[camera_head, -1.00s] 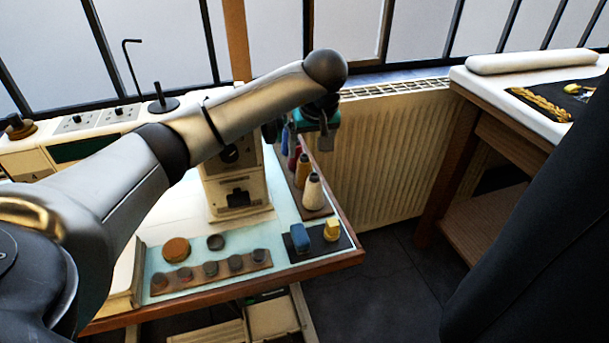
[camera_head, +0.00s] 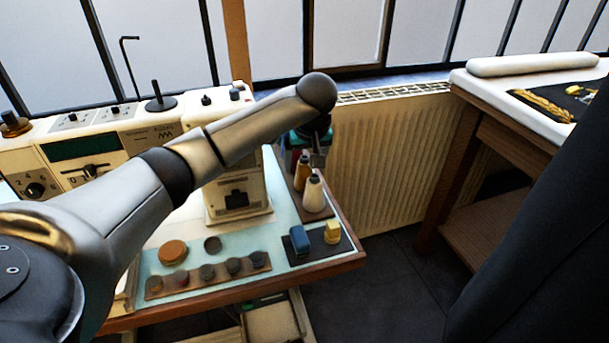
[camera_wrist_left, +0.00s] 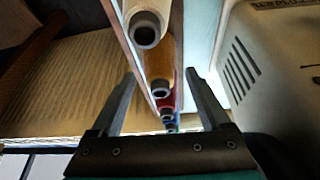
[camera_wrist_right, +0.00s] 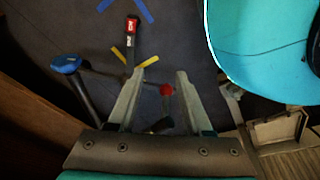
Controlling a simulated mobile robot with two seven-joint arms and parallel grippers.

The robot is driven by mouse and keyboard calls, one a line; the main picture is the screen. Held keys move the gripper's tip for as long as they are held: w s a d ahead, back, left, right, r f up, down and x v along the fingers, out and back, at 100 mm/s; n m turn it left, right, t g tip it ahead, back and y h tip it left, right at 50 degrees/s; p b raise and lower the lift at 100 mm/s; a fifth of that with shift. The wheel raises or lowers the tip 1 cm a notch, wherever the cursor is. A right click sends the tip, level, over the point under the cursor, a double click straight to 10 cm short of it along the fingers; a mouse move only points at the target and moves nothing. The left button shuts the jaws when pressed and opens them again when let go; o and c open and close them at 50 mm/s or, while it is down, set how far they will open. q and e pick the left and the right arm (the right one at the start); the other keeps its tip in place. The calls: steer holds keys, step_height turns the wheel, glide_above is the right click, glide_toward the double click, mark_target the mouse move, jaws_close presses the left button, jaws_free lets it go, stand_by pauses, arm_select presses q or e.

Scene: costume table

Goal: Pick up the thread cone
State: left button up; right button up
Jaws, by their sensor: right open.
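Several thread cones stand in a row on a wooden strip at the table's right edge. The cream cone (camera_head: 314,194) is nearest, with the orange cone (camera_head: 301,172) behind it; my left gripper (camera_head: 317,158) hides those farther back. In the left wrist view, the cream cone (camera_wrist_left: 147,25), orange cone (camera_wrist_left: 158,74), red cone (camera_wrist_left: 166,106) and a blue cone (camera_wrist_left: 171,124) show. My left gripper (camera_wrist_left: 160,73) is open and points down above the row, its fingers on either side of it, holding nothing. My right gripper (camera_wrist_right: 161,72) is open and empty, away from the cones.
A cream sewing machine (camera_head: 237,190) stands close left of the row. A dark mat (camera_head: 318,245) with a blue block (camera_head: 299,239) and yellow block (camera_head: 332,232) lies in front. A radiator (camera_head: 390,155) is behind.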

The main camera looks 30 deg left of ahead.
arm_select(q)
jaws_close()
stand_by(0.4)
steer(key=shift+r, duration=0.2)
